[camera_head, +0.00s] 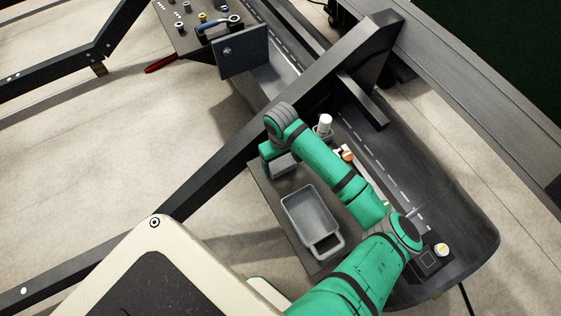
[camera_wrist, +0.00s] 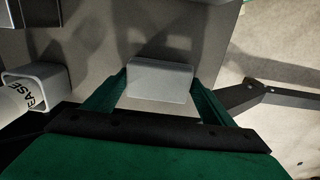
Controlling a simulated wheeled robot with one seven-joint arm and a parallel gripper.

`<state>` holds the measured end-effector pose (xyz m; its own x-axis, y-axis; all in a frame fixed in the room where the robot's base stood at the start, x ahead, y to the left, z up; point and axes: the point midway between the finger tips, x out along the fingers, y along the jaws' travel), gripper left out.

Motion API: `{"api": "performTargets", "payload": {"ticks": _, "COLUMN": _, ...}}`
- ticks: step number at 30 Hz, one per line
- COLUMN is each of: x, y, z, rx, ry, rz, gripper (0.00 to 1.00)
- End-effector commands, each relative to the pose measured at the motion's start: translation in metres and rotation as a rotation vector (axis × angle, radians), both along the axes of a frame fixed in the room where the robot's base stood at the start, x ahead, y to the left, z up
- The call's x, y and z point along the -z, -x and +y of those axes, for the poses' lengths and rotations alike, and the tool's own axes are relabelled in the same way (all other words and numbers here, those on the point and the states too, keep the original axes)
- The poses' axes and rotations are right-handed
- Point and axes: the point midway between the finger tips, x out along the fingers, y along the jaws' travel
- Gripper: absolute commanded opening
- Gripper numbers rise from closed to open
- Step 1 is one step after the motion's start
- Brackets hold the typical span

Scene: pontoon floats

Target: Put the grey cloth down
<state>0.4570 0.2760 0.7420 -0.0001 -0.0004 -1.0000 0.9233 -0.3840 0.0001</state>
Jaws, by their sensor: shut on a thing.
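The grey cloth (camera_wrist: 160,80) looks like a flat, folded pad with rounded corners. In the wrist view it lies between the two green fingers of my gripper (camera_wrist: 156,90), which are shut on its sides. A grey surface with blurred shadows shows beyond it, and the gap between cloth and surface cannot be judged. In the head view my gripper (camera_head: 276,163) hangs over the left edge of the dark work surface, up and left of the grey tray. A grey patch there is probably the cloth, partly hidden by my green arm.
The grey tray (camera_head: 310,217) sits on the work surface. A white-capped container (camera_head: 325,123) stands right of my gripper; a white lettered container (camera_wrist: 22,98) sits in a holder in the wrist view. A dark beam (camera_head: 225,165) crosses diagonally close behind. A yellow-topped knob (camera_head: 441,249) is at right.

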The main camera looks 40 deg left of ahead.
Motion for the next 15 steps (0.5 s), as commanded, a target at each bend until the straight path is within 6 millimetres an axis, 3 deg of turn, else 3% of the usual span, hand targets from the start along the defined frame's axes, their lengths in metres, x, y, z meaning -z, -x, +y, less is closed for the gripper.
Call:
{"api": "performTargets", "payload": {"ticks": 14, "x": 0.0064, "y": 0.0007, "z": 0.0012, "rx": -0.001, "ry": 0.0, "rz": 0.001, "gripper": 0.41}}
{"api": "performTargets", "payload": {"ticks": 15, "x": 0.0069, "y": 0.0006, "z": 0.001, "rx": -0.001, "ry": 0.0, "rz": 0.001, "gripper": 0.8}}
